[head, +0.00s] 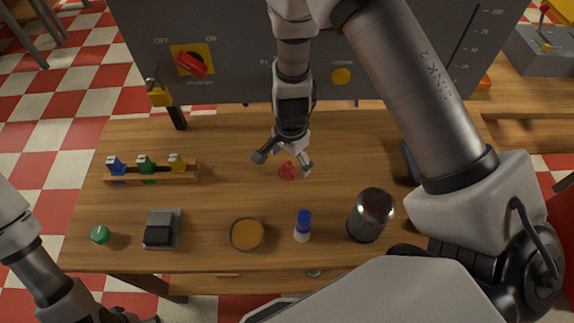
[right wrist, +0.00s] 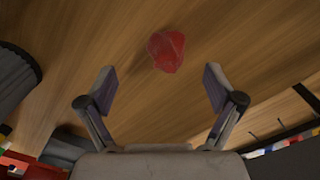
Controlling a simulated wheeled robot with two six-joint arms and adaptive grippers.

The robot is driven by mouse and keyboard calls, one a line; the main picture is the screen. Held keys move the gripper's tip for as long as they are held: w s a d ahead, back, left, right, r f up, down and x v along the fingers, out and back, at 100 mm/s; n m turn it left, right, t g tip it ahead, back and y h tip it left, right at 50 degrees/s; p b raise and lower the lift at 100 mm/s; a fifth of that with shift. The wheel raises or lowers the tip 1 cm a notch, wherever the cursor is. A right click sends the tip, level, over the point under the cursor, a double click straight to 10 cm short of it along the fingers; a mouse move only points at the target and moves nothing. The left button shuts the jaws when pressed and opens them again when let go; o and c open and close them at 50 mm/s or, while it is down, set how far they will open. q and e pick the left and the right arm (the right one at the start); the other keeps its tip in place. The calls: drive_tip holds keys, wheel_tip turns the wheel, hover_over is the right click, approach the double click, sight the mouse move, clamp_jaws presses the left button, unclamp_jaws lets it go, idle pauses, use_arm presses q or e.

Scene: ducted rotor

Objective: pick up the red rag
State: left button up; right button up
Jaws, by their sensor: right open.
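The red rag (head: 288,171) lies crumpled on the wooden table, right of the middle of the bench top. In the right wrist view the rag (right wrist: 167,51) shows as a small red lump beyond the fingertips, between their lines. My right gripper (head: 283,160) is open and empty, right at the rag in the head view, with its fingers on either side. The right wrist view shows the open fingers (right wrist: 160,90) with bare wood between them. My left arm shows at the lower left, but its gripper fingers cannot be made out.
On the table (head: 232,127) stand a wooden rack (head: 150,176) with coloured items, a green knob (head: 101,234), a grey box (head: 162,229), a round amber dish (head: 247,234), a blue-capped bottle (head: 303,226) and a dark metal cylinder (head: 370,215). A grey panel (head: 235,75) rises behind.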

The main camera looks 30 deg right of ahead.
sight(287, 166)
drive_tip(key=f, duration=0.1)
drive_tip(key=f+b, duration=0.1)
drive_tip(key=f, duration=0.1)
drive_tip(key=w+f, duration=0.1)
drive_tip(key=f, duration=0.1)
drive_tip(key=shift+a+b, duration=0.35)
drive_tip(key=shift+a, duration=0.05)
drive_tip(key=shift+w, duration=0.1)
drive_tip(key=shift+s+r, duration=0.15)
drive_tip(key=shift+s, duration=0.1)
drive_tip(key=shift+c, duration=0.6)
drive_tip(key=shift+s, duration=0.1)
drive_tip(key=c, duration=0.5)
use_arm(q)
drive_tip(key=shift+w+f, duration=0.15)
drive_tip(key=shift+f, duration=0.4)
drive_tip(key=shift+w+f, duration=0.15)
drive_tip(key=shift+f, duration=0.4)
use_arm(e)
drive_tip(key=c, duration=0.6)
use_arm(q)
drive_tip(key=shift+r, duration=0.1)
use_arm(e)
drive_tip(key=shift+r, duration=0.1)
